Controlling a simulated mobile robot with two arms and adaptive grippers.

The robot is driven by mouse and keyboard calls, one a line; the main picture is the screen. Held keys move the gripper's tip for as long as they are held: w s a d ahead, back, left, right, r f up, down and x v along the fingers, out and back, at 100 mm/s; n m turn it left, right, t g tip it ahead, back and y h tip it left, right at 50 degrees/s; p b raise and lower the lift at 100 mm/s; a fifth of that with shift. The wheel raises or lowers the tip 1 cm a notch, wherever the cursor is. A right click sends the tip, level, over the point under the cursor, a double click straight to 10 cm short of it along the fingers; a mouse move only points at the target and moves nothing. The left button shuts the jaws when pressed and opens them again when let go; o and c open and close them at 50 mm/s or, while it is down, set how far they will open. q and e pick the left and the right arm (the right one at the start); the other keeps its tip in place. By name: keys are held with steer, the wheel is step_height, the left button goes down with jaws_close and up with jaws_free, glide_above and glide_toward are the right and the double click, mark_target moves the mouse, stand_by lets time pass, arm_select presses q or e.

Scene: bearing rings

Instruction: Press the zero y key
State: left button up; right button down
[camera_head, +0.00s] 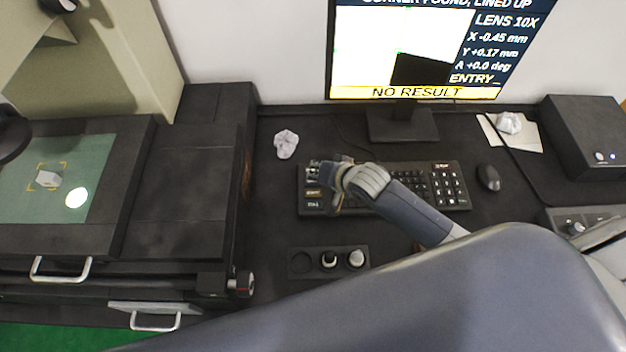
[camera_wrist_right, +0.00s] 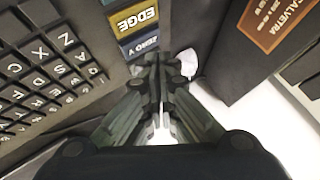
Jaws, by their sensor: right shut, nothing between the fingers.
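The keyboard (camera_head: 437,207) lies on the desk below the monitor. The blue ZERO Y key (camera_wrist_right: 138,48) shows upside down in the right wrist view, beside the yellow EDGE key (camera_wrist_right: 137,20). My right gripper (camera_head: 322,172) is over the keyboard's left end in the head view. In the wrist view its fingers (camera_wrist_right: 161,62) are shut and empty, with their tips at the edge of the ZERO Y key and partly covering it. I cannot tell whether they touch the key. The monitor (camera_head: 415,92) reads Y +0.17 mm and NO RESULT. My left gripper is not in view.
A stage (camera_head: 105,200) with a small part stands at the left. Crumpled paper (camera_head: 286,144) lies behind the keyboard's left end. My arm covers the lower right.

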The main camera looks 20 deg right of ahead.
steer(key=shift+f, duration=0.15)
stand_by(0.4)
steer(key=shift+f, duration=0.25)
steer(key=shift+f, duration=0.4)
stand_by(0.7)
steer(key=shift+r, duration=0.1)
steer(key=shift+r+p, duration=0.75)
steer(key=shift+p, duration=0.35)
steer(key=shift+w, duration=0.1)
steer(key=shift+w+d+f, duration=0.1)
steer(key=shift+w+d, duration=0.15)
steer(key=shift+w, duration=0.55)
steer(key=shift+w+d, duration=0.25)
steer(key=shift+w, duration=0.55)
